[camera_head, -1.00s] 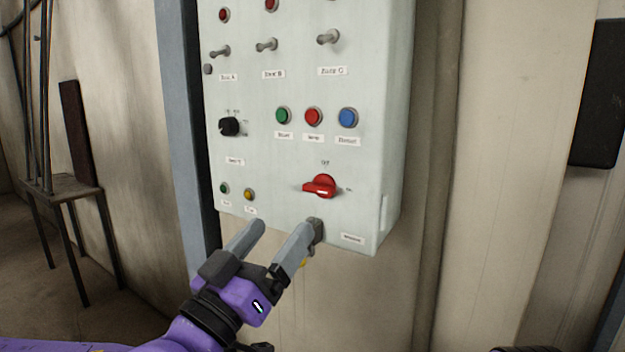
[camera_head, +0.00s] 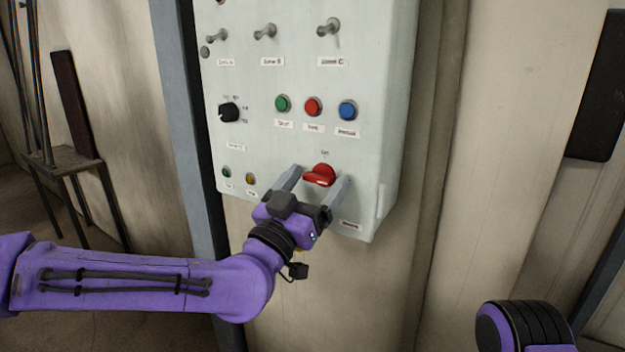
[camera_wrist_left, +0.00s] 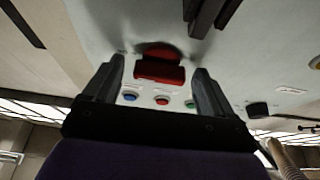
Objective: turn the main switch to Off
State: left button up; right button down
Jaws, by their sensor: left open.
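The main switch is a red rotary handle (camera_head: 320,175) low on the right of the pale panel (camera_head: 290,150). Its handle lies roughly sideways, pointing left, with an "OFF" label above it. My left gripper (camera_head: 318,174) is open, with one finger on each side of the red handle. In the left wrist view the red handle (camera_wrist_left: 160,66) shows between and just beyond the open fingers (camera_wrist_left: 158,80). Whether the fingers touch it I cannot tell. My right gripper is not in view; a part of my right arm shows at the lower right.
Green (camera_head: 283,103), red (camera_head: 313,107) and blue (camera_head: 347,110) buttons sit above the switch. A black knob (camera_head: 229,112) and small green and yellow lamps are to the left. Toggle switches line the top. A small table (camera_head: 62,162) stands at far left.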

pick_arm(q)
jog(key=c, duration=1.1)
jog(key=shift+o, duration=0.2)
jog(key=shift+s+f+n+t+y+b, duration=0.1)
jog(key=shift+n+t+y+b, duration=0.4)
jog(key=shift+n+y+b, duration=0.85)
jog(key=n+y, duration=0.1)
jog(key=n, duration=0.5)
jog(key=shift+d+b, duration=0.15)
jog(key=shift+b, duration=0.25)
jog(key=n+y, duration=0.2)
jog(key=n, duration=0.1)
jog(key=shift+r+n, duration=0.2)
jog(key=shift+n, duration=0.05)
jog(key=n+y, duration=0.1)
jog(key=n, duration=0.2)
jog(key=shift+y, duration=0.35)
jog(key=n+g, duration=0.1)
jog(key=n, duration=0.2)
jog(key=n+g+y+p, duration=0.1)
jog(key=n, duration=0.3)
jog(key=shift+r+g, duration=0.15)
jog(key=shift+g, duration=0.15)
